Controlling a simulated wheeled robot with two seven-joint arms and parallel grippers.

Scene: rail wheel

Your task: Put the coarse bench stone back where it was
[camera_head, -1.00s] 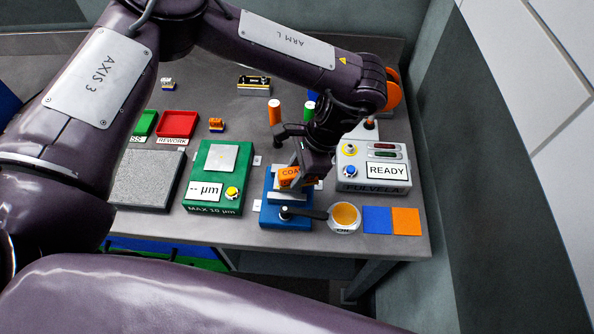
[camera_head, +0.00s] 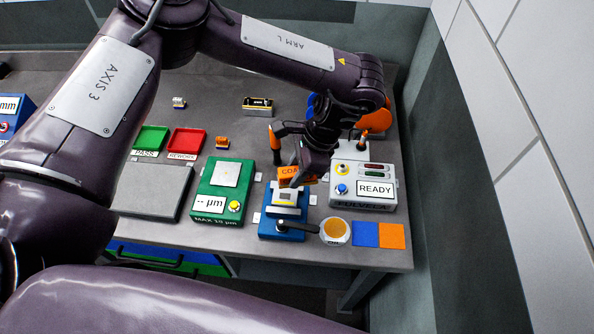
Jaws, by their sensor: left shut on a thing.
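The coarse bench stone (camera_head: 288,173) is an orange block with letters "COA" showing, behind the blue vise in the head view. My left gripper (camera_head: 302,170) is shut on it from above; the dark fingers hide its right part. The blue vise (camera_head: 281,228) has a black lever, and a pale block with a yellowish edge (camera_head: 285,198) shows at its top. I cannot tell whether the stone touches the bench. My right gripper is not in view.
An orange post (camera_head: 275,145) stands just left of the gripper. The READY box (camera_head: 348,204) is close right, the green gauge (camera_head: 205,218) left. A round tin (camera_head: 335,232) and blue and orange pads (camera_head: 365,234) lie at the front edge.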

